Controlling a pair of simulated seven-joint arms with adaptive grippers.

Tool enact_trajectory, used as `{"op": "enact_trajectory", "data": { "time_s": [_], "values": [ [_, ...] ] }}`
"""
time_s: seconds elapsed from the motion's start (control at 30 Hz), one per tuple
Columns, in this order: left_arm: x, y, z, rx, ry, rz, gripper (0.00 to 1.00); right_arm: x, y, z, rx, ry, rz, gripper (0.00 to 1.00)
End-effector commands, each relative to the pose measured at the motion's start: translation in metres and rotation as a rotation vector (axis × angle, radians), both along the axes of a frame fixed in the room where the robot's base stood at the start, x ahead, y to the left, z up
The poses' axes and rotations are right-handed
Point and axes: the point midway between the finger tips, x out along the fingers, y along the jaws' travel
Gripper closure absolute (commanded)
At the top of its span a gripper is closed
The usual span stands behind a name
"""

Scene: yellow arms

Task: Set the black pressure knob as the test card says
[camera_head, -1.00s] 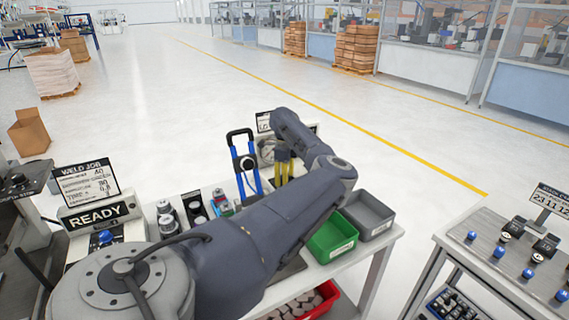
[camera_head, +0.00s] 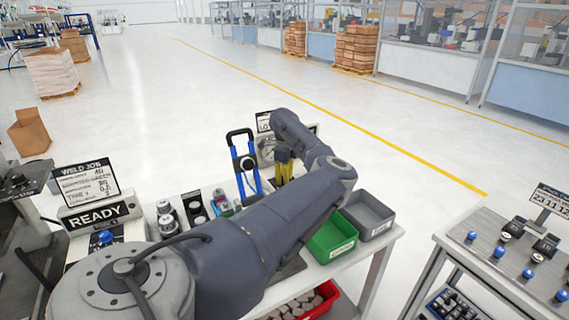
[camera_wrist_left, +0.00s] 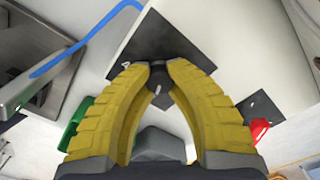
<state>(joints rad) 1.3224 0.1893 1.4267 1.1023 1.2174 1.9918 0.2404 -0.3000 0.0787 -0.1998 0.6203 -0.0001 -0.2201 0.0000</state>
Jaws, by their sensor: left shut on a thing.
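My left gripper (camera_head: 284,165) reaches over the bench to the box with the round gauge (camera_head: 267,150). In the left wrist view the two yellow fingertips (camera_wrist_left: 159,72) are closed on the black knob (camera_wrist_left: 158,82), which sits on a black square plate (camera_wrist_left: 180,38) on a pale panel. The fingers hide much of the knob, and I cannot read its setting. The test card (camera_head: 263,122) stands behind the gauge, partly hidden by my arm, and its text is too small to read. My right gripper is not in view.
A blue-and-black frame (camera_head: 245,165) stands just left of the gripper. Green (camera_head: 333,240) and grey (camera_head: 368,215) bins sit at the bench's right. A red switch (camera_wrist_left: 259,130) is beside the right finger. A READY display (camera_head: 97,216) stands at left.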

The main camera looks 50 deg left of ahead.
Motion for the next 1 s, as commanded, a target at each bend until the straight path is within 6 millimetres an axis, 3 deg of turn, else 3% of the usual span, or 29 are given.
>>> {"op": "enact_trajectory", "data": {
  "time_s": [0.37,1.0],
  "values": [
    [0.0002,0.0000,0.0004,0.001,-0.001,-0.137,1.00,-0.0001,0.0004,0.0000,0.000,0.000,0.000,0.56],
    [0.0001,0.0001,0.0003,0.000,0.000,-0.732,1.00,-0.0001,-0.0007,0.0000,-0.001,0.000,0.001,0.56]
  ]
}}
